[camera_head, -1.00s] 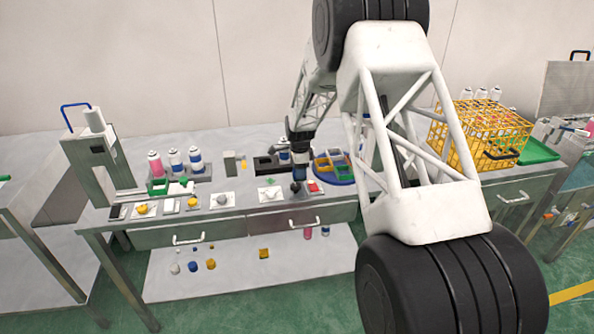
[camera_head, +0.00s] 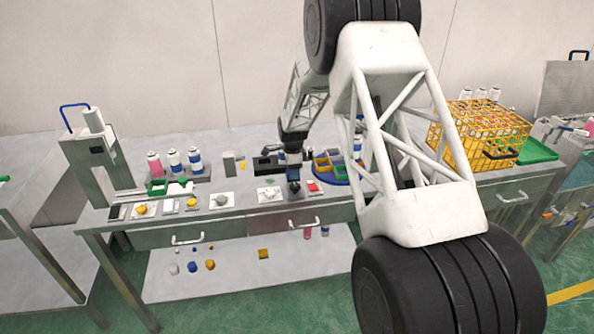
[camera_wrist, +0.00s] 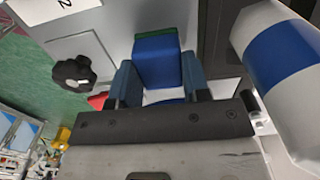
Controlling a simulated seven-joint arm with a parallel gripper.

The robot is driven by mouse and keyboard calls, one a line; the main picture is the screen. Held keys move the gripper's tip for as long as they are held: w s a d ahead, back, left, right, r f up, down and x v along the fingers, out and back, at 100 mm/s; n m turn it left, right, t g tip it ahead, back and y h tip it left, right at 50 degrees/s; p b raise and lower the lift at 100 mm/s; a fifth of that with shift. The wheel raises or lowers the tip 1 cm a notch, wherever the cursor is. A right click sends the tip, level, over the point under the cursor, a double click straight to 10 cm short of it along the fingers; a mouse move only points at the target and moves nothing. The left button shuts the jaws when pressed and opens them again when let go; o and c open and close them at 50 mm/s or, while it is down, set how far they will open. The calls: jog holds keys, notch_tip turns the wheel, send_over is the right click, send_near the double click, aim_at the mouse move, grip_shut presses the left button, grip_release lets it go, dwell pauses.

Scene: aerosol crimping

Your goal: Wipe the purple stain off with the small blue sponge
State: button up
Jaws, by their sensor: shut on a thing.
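The small blue sponge (camera_wrist: 157,66), with a green strip along its far edge, sits between the two fingers of my gripper (camera_wrist: 160,80) in the wrist view. The fingers are shut on it. In the head view my gripper (camera_head: 294,188) is low over the front part of the bench, between a white card and a red item. The sponge is too small to make out there, and I cannot tell whether it touches the bench. I cannot make out the purple stain in either view.
A blue-and-white can (camera_wrist: 278,55) stands close on the right in the wrist view, and a black knob (camera_wrist: 73,73) lies left. In the head view, a blue round tray (camera_head: 330,179) with coloured bins is right of my gripper. A yellow rack (camera_head: 480,130) stands further right.

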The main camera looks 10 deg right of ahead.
aim_at(283, 180)
jog(key=shift+s+a+f, duration=0.1)
jog(key=shift+a+f, duration=0.1)
jog(key=shift+a, duration=0.25)
jog(key=shift+a, duration=0.2)
jog(key=shift+a, duration=1.35)
jog(key=shift+d+r, duration=0.1)
jog(key=shift+r, duration=0.15)
jog(key=shift+d, duration=0.1)
jog(key=shift+d+f, duration=0.1)
jog(key=shift+d, duration=1.3)
jog(key=shift+d, duration=0.1)
jog(key=shift+d, duration=1.4)
